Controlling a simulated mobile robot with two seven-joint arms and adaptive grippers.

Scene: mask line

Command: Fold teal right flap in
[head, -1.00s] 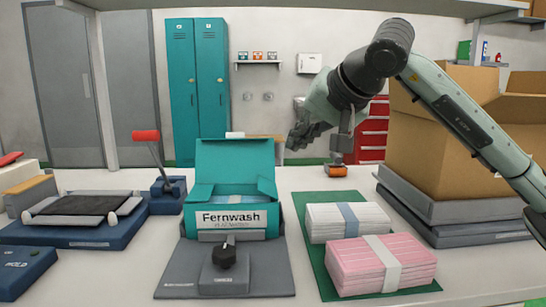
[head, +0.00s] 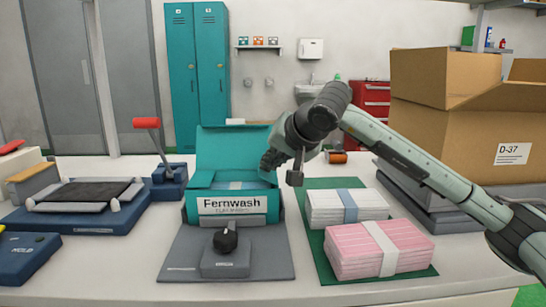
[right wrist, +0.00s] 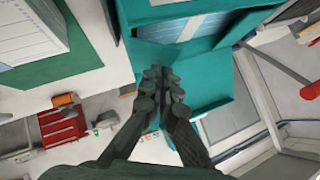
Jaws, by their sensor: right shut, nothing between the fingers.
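The teal Fernwash box (head: 180,208) stands in the middle of the table with its lid (head: 225,145) raised at the back. Its left flap (head: 202,179) leans inward over blue-and-white contents (head: 240,185). My right gripper (head: 268,162) is shut and empty at the box's right rear, beside the lid. It largely hides the right flap in the head view. In the right wrist view, the shut fingertips (right wrist: 157,72) are close to a teal flap (right wrist: 155,53) at the box's side. I cannot tell whether they touch it. My left gripper is not in view.
A green mat (head: 314,240) to the right holds a white stack (head: 330,207) and a pink stack (head: 355,255). A cardboard box (head: 440,125) stands behind them. A black knob (head: 225,240) is in front; a red-handled lever (head: 147,123) stands left.

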